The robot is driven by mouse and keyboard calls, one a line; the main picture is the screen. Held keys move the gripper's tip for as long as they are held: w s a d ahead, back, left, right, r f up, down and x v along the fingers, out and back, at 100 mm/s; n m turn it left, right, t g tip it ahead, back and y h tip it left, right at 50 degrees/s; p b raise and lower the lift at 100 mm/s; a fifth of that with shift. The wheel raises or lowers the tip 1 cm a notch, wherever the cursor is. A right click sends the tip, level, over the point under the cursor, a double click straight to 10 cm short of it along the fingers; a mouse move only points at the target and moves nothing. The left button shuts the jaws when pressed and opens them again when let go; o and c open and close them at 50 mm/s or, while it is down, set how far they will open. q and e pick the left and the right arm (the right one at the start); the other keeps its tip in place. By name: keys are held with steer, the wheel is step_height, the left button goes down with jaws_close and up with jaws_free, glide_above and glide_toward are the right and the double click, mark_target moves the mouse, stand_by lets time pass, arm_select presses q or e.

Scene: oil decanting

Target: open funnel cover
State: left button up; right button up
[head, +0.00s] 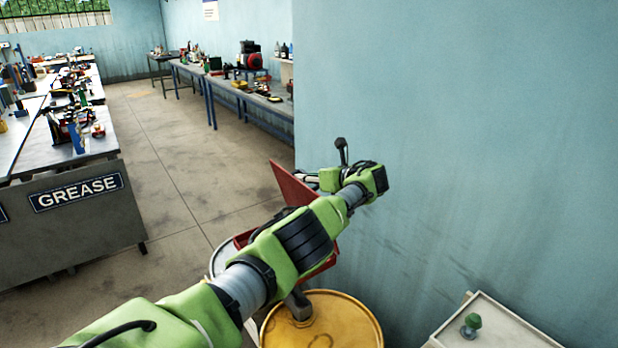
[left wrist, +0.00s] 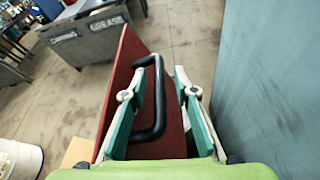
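The red funnel cover (head: 292,184) stands tilted up, partly behind my left arm in the head view. In the left wrist view it is a red panel (left wrist: 122,80) with a black U-shaped handle (left wrist: 160,115). My left gripper (left wrist: 168,66) has its two teal fingers apart, one on each side of the handle's bar; I cannot tell whether they touch it. In the head view the left gripper (head: 308,179) is small beside the cover. The red funnel body (head: 322,268) shows under my arm, mostly hidden. My right gripper is not in view.
A yellow drum (head: 345,322) stands below my arm. A blue wall (head: 460,150) is close on the right. A pale cabinet (head: 505,325) with a green knob is at lower right. A GREASE bench (head: 80,225) stands left, with open floor (head: 170,170) between.

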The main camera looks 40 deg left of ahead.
arm_select(q)
steer(key=shift+r, duration=0.1)
steer(key=v, duration=1.2)
stand_by(0.4)
steer(key=shift+d, duration=0.15)
